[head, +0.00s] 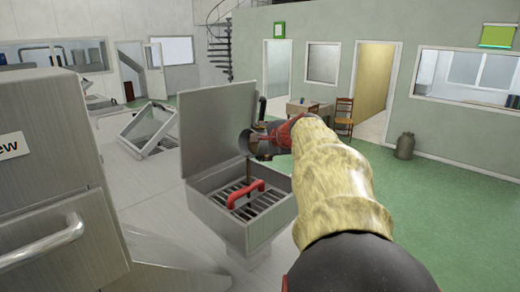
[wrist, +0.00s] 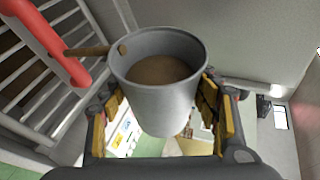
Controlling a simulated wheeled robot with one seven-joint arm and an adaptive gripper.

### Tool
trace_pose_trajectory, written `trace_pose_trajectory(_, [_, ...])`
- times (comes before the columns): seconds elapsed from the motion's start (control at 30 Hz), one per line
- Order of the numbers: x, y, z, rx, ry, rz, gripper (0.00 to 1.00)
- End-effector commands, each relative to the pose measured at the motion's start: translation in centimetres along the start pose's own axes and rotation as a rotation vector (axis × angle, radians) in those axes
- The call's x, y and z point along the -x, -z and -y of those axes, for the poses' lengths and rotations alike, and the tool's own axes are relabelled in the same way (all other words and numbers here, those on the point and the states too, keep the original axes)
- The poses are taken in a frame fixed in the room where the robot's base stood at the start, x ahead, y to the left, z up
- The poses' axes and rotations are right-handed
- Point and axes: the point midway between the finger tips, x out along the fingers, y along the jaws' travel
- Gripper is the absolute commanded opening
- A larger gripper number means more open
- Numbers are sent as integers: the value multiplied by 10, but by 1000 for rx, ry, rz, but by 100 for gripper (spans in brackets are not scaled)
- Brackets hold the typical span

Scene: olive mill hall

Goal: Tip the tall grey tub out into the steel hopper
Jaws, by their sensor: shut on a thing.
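The grey tub (wrist: 165,105) is in my gripper (wrist: 165,120), with a yellow-padded finger on each side of it. Brown contents (wrist: 162,70) show inside it. In the head view the tub (head: 243,143) is tipped on its side above the steel hopper (head: 222,215), partly hidden by my gripper (head: 262,138). A thin brown stream (head: 249,170) drops from its mouth toward the hopper's grate (head: 270,203). In the wrist view the stream (wrist: 85,51) leaves the rim toward the grate (wrist: 35,70). How much has gone through is not visible.
The hopper's lid (head: 212,130) stands open behind it. A red handle (head: 245,192) arches over the grate, close under the stream. A steel cabinet (head: 55,190) stands at the left.

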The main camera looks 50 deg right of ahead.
Motion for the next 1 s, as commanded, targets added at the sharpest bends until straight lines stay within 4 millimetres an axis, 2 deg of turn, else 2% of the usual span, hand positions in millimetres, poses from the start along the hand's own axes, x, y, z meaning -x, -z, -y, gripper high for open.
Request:
trace_pose_trajectory(0.5, [5, -7, 5, 167, 75, -75, 19])
trace_pose_trajectory(1.0, [6, -8, 7, 187, 82, -84, 19])
